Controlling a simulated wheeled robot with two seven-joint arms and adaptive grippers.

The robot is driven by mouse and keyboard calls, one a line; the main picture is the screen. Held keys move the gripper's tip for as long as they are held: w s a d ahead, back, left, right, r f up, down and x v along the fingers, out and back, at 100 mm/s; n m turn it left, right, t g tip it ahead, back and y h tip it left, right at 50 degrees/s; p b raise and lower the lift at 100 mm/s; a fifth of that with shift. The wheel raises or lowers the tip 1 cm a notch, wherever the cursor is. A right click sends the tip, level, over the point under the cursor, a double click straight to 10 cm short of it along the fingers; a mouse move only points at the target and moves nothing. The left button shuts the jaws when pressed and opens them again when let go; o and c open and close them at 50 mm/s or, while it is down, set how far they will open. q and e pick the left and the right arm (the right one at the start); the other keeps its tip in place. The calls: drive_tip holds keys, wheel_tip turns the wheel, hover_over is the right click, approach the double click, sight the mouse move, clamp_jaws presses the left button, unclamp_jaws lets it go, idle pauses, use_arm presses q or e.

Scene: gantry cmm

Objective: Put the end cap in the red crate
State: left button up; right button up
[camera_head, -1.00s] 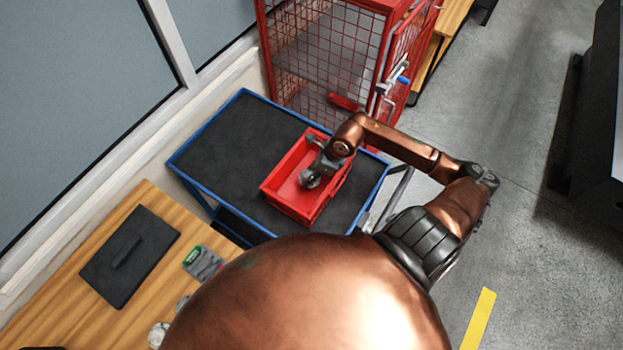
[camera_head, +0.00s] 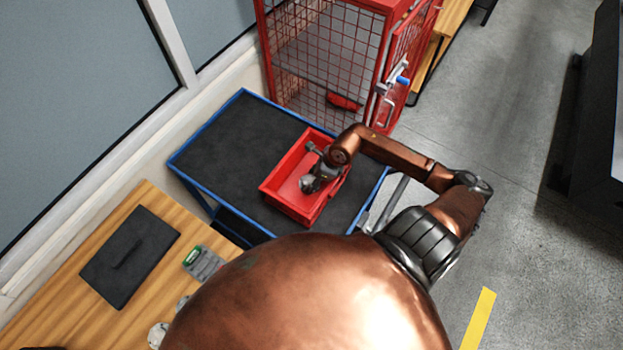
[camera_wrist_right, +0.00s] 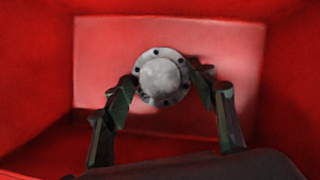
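The red crate (camera_head: 278,193) sits on the dark top of a blue-framed cart. My right gripper (camera_head: 310,183) reaches down into the crate. In the right wrist view the end cap (camera_wrist_right: 160,76) is a round grey metal disc with small holes around its rim. The fingers of my right gripper (camera_wrist_right: 162,78) lie against its two opposite sides, over the crate's floor. I cannot tell whether the cap touches the floor. In the head view the cap is hard to tell from the gripper. My left gripper is not in view.
The cart top (camera_head: 235,140) is clear left of the crate. A red mesh cage (camera_head: 325,60) stands behind the cart. A wooden table (camera_head: 75,310) at the lower left bears a black flat plate (camera_head: 130,255) and a grey-green device (camera_head: 203,262).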

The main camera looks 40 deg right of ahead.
drive_tip(key=v, duration=1.2)
drive_tip(key=shift+r, duration=0.2)
drive_tip(key=shift+a, duration=0.1)
